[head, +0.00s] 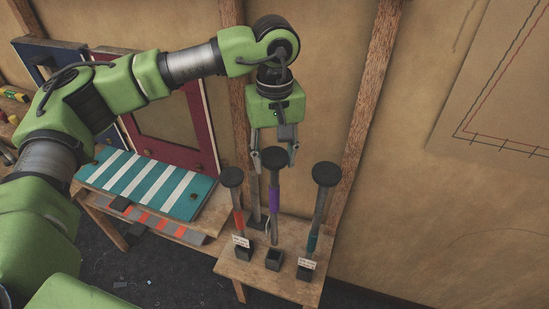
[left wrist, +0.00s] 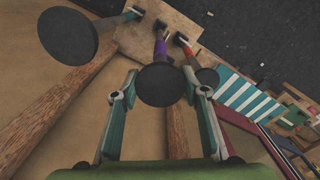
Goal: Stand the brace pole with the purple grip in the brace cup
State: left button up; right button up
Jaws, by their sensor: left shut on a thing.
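The brace pole with the purple grip (head: 274,200) is upright, its round black top (head: 274,157) between the fingers of my left gripper (head: 273,158). The gripper is shut on this pole near its top. In the left wrist view the black top (left wrist: 160,86) sits between the two fingers (left wrist: 160,95), with the purple grip (left wrist: 160,48) beyond it. The dark square brace cup (head: 274,261) stands on the small wooden table (head: 255,277). The pole's lower end shows just above and behind the cup's opening; I cannot tell whether it touches. My right gripper is not in view.
A red-grip pole (head: 238,218) and a teal-grip pole (head: 312,242) stand in labelled dark cups on either side, close to the held pole. A grey upright post (head: 255,195) is behind. A teal-and-white striped panel (head: 140,183) lies to the left. The wall is close behind.

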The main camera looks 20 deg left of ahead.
aim_at(275, 186)
pick_arm(q)
notch_tip(275, 186, down, 4)
jog(key=b, duration=0.3)
jog(key=shift+s+f, duration=0.1)
jog(key=shift+f, duration=0.05)
jog(key=shift+f+b, duration=0.75)
jog(key=shift+b, duration=0.1)
jog(key=shift+b, duration=0.4)
dwell(0.5)
jog(key=shift+b, duration=0.45)
dwell(0.3)
